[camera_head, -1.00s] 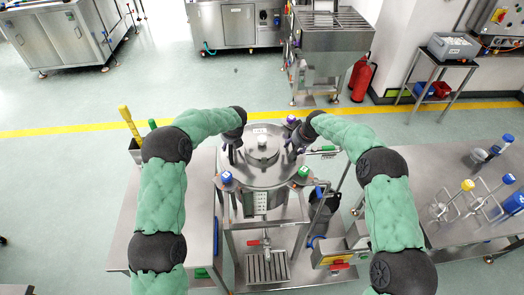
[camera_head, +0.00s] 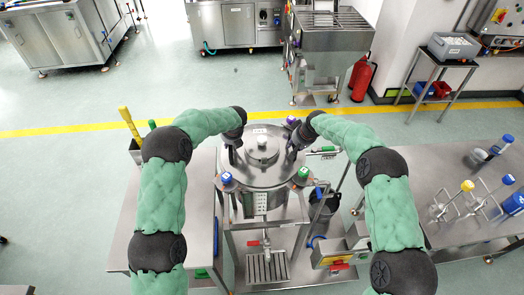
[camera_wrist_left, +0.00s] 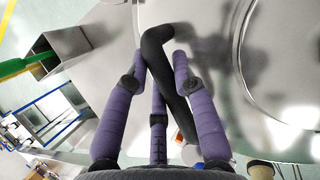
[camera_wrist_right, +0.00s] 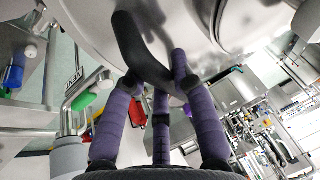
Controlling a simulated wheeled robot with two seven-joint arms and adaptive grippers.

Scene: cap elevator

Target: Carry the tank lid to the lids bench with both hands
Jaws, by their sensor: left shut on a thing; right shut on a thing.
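The tank lid (camera_head: 262,178) is a round steel disc with a raised centre, at the top of the steel tank (camera_head: 262,203). I cannot tell whether it rests on the rim or is just above it. My left gripper (camera_head: 233,155) is shut on the lid's black left handle (camera_wrist_left: 160,62). My right gripper (camera_head: 292,152) is shut on the black right handle (camera_wrist_right: 132,42). The purple fingers flank the handles in both wrist views. A bare steel bench (camera_head: 135,225) stands to the left; no label shows that it is the lids bench.
Blue (camera_head: 226,178) and green (camera_head: 302,174) knobs stand at the tank's rim. A holder with a yellow-handled tool (camera_head: 128,122) stands at the left bench's back. A right bench (camera_head: 440,160) carries several bottles and racks. Open floor lies behind the tank.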

